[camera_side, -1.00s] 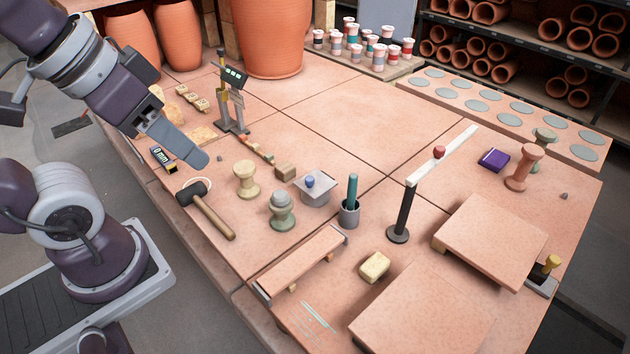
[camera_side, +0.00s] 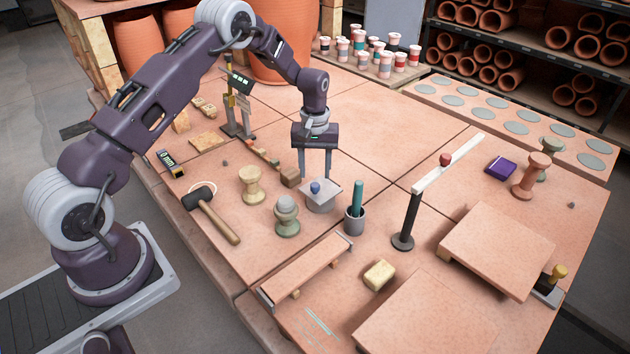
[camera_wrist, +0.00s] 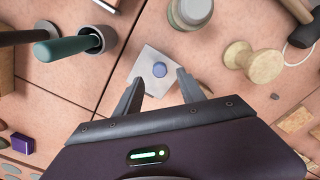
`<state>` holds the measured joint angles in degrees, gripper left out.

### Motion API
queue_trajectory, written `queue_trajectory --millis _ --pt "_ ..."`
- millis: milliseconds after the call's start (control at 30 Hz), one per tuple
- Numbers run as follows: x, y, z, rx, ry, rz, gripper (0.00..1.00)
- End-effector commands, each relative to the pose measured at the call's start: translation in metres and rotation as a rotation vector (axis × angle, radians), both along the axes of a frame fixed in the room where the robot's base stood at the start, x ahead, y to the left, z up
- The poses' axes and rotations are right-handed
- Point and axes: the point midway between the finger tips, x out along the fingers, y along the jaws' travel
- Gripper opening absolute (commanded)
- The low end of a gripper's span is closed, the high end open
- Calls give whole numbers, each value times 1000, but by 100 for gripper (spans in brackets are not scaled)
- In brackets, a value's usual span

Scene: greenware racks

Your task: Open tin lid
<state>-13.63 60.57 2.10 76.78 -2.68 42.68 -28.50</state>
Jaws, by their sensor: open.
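The tin (camera_side: 320,204) is a small grey container on the tiled table, with a flat square grey lid (camera_side: 328,192) on top. A blue knob (camera_side: 315,188) stands in the middle of the lid. In the wrist view the lid (camera_wrist: 147,86) lies ahead of the fingers, with the blue knob (camera_wrist: 159,70) near its centre. My gripper (camera_side: 314,177) points down just behind the tin in the side view. Its two fingers (camera_wrist: 158,88) are spread and hold nothing. The wrist view shows the fingertips close to the lid's near corners; I cannot tell whether they touch it.
A grey cup with a teal rod (camera_side: 355,212) stands right of the tin.

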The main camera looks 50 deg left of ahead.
Motion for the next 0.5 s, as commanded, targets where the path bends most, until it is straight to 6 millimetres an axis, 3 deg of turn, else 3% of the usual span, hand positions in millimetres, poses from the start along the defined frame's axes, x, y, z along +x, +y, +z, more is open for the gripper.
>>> queue_trajectory --millis 200,500 --pt "0 0 -37 -1 1 0 47" --pt "0 0 -43 0 0 -1 47"
